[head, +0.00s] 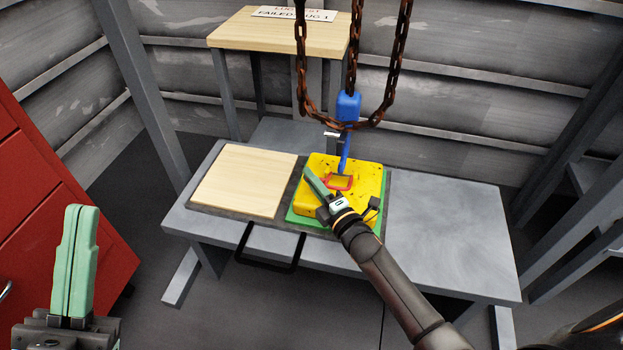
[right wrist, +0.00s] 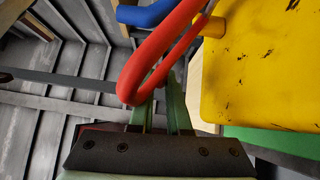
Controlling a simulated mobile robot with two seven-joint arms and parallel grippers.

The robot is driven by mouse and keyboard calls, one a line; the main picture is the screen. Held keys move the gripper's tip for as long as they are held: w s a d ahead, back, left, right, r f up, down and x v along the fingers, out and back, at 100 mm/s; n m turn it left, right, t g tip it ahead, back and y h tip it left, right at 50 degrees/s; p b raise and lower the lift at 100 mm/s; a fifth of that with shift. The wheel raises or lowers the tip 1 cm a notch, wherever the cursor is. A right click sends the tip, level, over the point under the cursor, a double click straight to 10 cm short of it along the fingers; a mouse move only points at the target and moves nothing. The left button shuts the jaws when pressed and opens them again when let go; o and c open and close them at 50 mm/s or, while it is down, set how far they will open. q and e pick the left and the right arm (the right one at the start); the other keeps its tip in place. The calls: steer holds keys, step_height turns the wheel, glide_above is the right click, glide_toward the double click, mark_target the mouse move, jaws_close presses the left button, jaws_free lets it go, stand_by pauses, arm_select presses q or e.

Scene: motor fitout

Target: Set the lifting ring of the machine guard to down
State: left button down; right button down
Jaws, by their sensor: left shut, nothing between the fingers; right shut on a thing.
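The machine guard (head: 372,180) is a yellow, scuffed block on a green base (head: 293,214), standing on the grey table. Its red lifting ring (head: 349,185) is on the top face. In the right wrist view the ring (right wrist: 150,62) stands out from the yellow guard (right wrist: 265,70); its exact tilt is hard to tell. My right gripper (head: 309,174) is at the ring's left side, its green fingers (right wrist: 162,105) shut on the ring's outer bar. My left gripper (head: 79,212) is shut and empty at the lower left, far from the guard.
A blue hook (head: 347,107) hangs from rusty chains (head: 300,75) just above and behind the ring. A pale wooden board (head: 245,180) lies left of the guard. The table's right part (head: 445,235) is clear. A red cabinet (head: 50,220) stands left; a wooden stand (head: 270,35) is behind.

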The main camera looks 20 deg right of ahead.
steer(key=shift+d+f, duration=0.35)
steer(key=shift+f, duration=0.15)
steer(key=c, duration=0.9)
jaws_free()
steer(key=shift+o, duration=0.2)
steer(key=shift+r, duration=0.1)
steer(key=shift+a, duration=0.1)
steer(key=shift+s, duration=0.1)
steer(key=shift+s, duration=0.3)
steer(key=p+v, duration=0.3)
steer(key=v, duration=0.8)
steer(key=shift+s+p, duration=0.35)
